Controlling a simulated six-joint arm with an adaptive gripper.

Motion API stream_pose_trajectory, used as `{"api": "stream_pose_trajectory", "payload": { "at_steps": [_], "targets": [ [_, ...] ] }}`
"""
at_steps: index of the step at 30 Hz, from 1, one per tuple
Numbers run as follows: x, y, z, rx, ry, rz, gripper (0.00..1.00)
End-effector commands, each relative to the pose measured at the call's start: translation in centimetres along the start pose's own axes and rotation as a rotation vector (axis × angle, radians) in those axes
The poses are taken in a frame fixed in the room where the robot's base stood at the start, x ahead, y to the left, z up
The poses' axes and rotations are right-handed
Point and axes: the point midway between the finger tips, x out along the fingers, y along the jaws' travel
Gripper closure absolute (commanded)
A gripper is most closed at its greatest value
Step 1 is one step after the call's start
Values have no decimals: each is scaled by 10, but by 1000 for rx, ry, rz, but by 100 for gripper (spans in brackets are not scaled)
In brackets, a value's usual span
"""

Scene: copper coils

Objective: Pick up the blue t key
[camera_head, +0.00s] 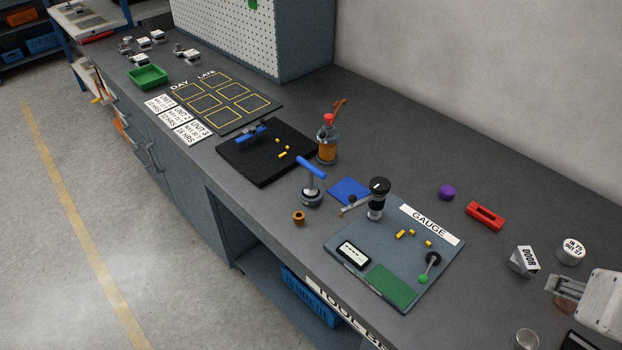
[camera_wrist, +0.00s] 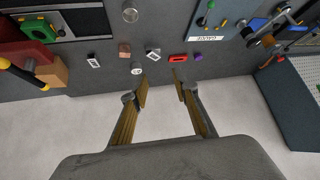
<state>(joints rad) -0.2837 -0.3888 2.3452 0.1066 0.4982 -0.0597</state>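A blue T-shaped handle (camera_head: 312,168) stands tilted on a metal shaft in a round metal base, mid-bench in the head view. A second blue bar (camera_head: 250,134) with dark metal parts is on the black mat; I cannot tell which of the two is the named T key. My gripper (camera_head: 558,289) is at the right edge of the head view, far from both. In the wrist view my gripper (camera_wrist: 161,84) is open, with nothing between its fingers. Blue parts at the upper right there are too small to tell apart.
The grey gauge board (camera_head: 340,236) with a black-knobbed post (camera_head: 376,204) lies between my gripper and the blue handle. A red block (camera_head: 484,216), a purple knob (camera_head: 447,192), a DOOR block (camera_head: 523,262) and a white round tin (camera_head: 571,250) are nearer. A wall stands behind.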

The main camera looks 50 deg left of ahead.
Motion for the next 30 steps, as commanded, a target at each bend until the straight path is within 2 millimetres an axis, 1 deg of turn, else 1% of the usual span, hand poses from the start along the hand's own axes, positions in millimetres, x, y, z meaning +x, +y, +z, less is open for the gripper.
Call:
{"api": "stream_pose_trajectory", "payload": {
  "at_steps": [1,6,11,15,22,29,30],
  "targets": [
    [9,-10,-8,-16,7,-17,71],
    [34,-42,-36,-58,54,-66,71],
    [58,-75,-58,-94,96,-110,71],
    [79,-106,-73,-125,132,-147,71],
    [113,-162,-91,-169,192,-204,71],
    [145,-222,-98,-210,250,-256,71],
    [150,-232,-99,-217,261,-265,71]
  ]
}}
